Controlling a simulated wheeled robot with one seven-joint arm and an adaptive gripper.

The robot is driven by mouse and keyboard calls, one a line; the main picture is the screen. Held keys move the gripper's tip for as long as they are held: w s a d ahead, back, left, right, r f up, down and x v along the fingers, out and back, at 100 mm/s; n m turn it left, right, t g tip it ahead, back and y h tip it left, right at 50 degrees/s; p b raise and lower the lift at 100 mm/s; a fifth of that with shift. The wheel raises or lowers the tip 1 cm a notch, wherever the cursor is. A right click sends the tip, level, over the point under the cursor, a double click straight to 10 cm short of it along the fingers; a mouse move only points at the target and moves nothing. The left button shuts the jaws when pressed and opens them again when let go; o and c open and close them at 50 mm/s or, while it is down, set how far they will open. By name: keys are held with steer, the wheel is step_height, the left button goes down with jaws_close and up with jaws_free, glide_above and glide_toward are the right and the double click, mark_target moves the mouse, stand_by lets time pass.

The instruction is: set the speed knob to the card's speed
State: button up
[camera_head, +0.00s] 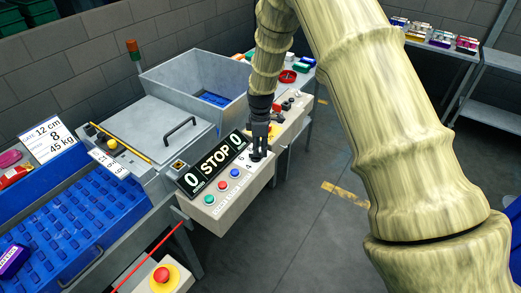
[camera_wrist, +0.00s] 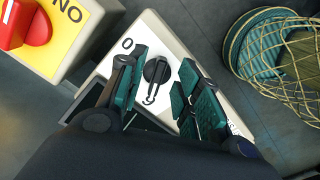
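The speed knob (camera_wrist: 156,72) is black, on a white dial plate of the control panel. A "0" is printed near it; another mark by its pointer is hard to read. My gripper (camera_wrist: 164,72) is open, with teal finger pads on either side of the knob; contact cannot be told. In the head view my gripper (camera_head: 260,146) is over the panel's right end and hides most of the knob; "6" and "4" show beside it. The white card (camera_head: 46,141) reads 12 cm, 8, 45 kg. The panel display (camera_head: 214,164) reads "0 STOP 0".
Green, red and blue buttons (camera_head: 222,185) line the control panel (camera_head: 230,203). A red knob on a yellow plate (camera_wrist: 38,28) is close by in the wrist view. A red emergency button (camera_head: 161,274) stands in front. A blue conveyor (camera_head: 75,215) lies left; the floor at right is open.

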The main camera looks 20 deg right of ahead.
steer(key=shift+f+p, duration=0.35)
steer(key=shift+f, duration=1.05)
jaws_close()
